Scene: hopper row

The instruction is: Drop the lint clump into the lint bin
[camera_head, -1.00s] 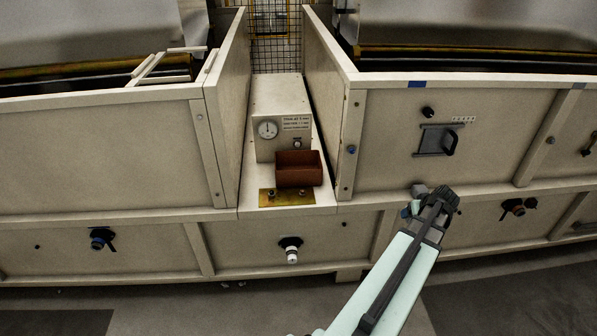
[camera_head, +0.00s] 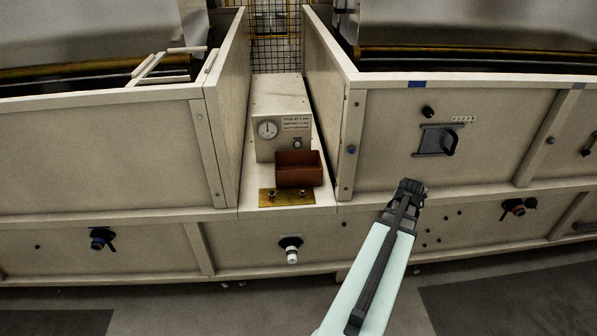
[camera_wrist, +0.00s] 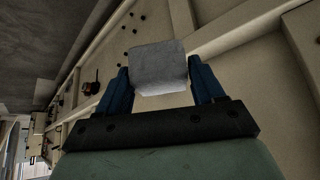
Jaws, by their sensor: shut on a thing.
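In the wrist view, my gripper (camera_wrist: 160,88) is shut on a grey, block-like lint clump (camera_wrist: 159,66), held between its two blue fingers. In the head view, my gripper (camera_head: 411,186) is in front of the right-hand cabinet's lower ledge, and the lint clump is hidden behind it there. A brown open-topped box (camera_head: 299,178), which looks like the lint bin, stands on the narrow shelf between the two cabinets. My gripper is to the right of this box and apart from it. I cannot see into the bottom of the box.
A beige control box (camera_head: 281,122) with a dial stands behind the brown box. The right cabinet's side wall (camera_head: 330,100) borders the shelf. A black handle (camera_head: 439,140) sticks out above my gripper.

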